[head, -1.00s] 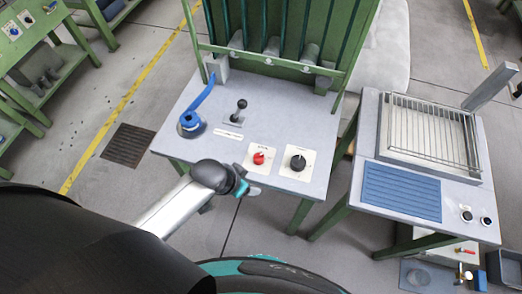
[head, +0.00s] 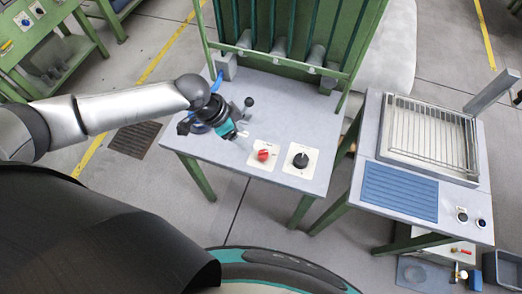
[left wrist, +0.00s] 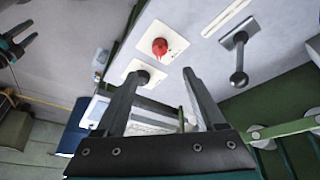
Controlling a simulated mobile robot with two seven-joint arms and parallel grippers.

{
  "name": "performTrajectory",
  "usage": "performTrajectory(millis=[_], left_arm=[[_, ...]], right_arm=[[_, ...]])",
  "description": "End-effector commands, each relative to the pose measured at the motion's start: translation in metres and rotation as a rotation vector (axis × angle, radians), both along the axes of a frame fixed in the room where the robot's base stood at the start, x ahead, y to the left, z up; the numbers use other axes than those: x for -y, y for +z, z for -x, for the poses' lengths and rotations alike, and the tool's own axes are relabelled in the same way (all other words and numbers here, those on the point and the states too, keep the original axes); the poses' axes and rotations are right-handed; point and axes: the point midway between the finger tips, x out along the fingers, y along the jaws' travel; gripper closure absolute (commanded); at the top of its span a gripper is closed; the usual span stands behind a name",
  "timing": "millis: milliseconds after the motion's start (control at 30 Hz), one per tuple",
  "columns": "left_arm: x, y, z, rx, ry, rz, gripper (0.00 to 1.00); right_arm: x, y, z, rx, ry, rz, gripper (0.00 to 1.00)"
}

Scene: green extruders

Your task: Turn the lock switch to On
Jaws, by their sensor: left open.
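Two knobs on pale square plates sit on the front part of the grey bench top: a red knob (head: 263,155) on the left and a black knob (head: 300,160) on the right. The plate lettering is too small to read, so I cannot tell which is the lock switch. My left gripper (head: 243,137) is open and empty, above the bench just behind and left of the red knob. In the left wrist view the red knob (left wrist: 160,46) is ahead of the open fingers, apart from them; the black knob (left wrist: 141,77) is partly hidden by a finger. What looks like my right gripper (left wrist: 17,46) is at the upper left.
A black ball-topped lever (head: 248,102) stands close behind my left gripper. A green frame (head: 290,50) rises at the back. A second bench (head: 455,200) with a wire rack stands to the right.

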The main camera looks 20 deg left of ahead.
Motion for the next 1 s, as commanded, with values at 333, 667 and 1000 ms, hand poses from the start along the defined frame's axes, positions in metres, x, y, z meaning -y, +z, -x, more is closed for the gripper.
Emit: performTrajectory(millis=[333,667,1000], left_arm=[[0.021,-0.06,-0.013,0.0,0.001,0.0,0.29],[0.037,-0.106,-0.023,0.0,0.001,0.0,0.29],[0.043,-0.12,-0.027,0.001,0.0,0.0,0.29]], right_arm=[[0.0,-0.013,-0.001,0.001,0.0,0.0,0.5],[0.0,-0.026,-0.001,0.001,0.0,0.0,0.5],[0.0,-0.03,-0.001,0.001,0.0,0.0,0.5]])
